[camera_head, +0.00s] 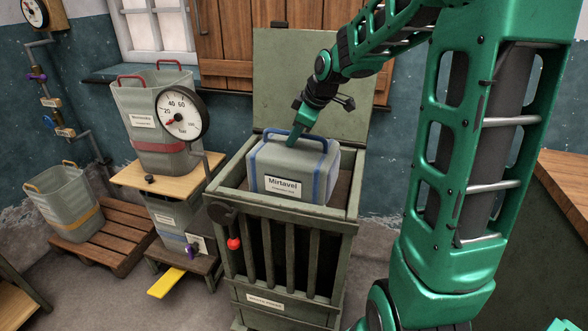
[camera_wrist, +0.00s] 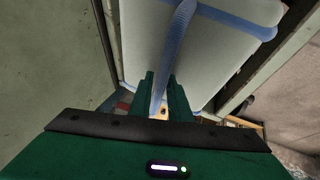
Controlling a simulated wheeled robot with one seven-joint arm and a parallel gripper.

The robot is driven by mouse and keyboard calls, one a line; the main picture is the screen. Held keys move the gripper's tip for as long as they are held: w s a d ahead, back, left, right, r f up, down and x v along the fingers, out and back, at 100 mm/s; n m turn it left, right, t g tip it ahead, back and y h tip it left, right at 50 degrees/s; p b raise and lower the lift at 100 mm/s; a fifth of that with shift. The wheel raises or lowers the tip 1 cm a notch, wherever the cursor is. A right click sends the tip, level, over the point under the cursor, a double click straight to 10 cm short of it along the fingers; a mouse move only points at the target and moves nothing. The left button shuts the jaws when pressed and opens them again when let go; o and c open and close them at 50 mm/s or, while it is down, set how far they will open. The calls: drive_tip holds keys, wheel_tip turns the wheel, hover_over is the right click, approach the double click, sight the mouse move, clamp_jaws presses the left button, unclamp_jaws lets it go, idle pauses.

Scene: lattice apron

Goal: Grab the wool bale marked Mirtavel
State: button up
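The wool bale marked Mirtavel (camera_head: 312,166) is a pale grey block with blue bands, a white label and a blue handle on top. It is in the open top of a green slatted bin (camera_head: 282,216), with much of it above the front rim. My gripper (camera_head: 293,138) points down at the handle from above. In the wrist view, the blue handle (camera_wrist: 179,33) runs between the two fingers of my gripper (camera_wrist: 162,76), which look closed against its sides. Whether the bale rests on anything inside the bin is hidden.
The bin's raised lid (camera_head: 285,80) stands behind the bale. A gauge (camera_head: 182,113) stands close on the left. A wooden counter (camera_head: 563,190) is at the right.

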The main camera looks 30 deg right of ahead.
drive_tip(key=shift+c, duration=0.4)
clamp_jaws()
idle(1.0)
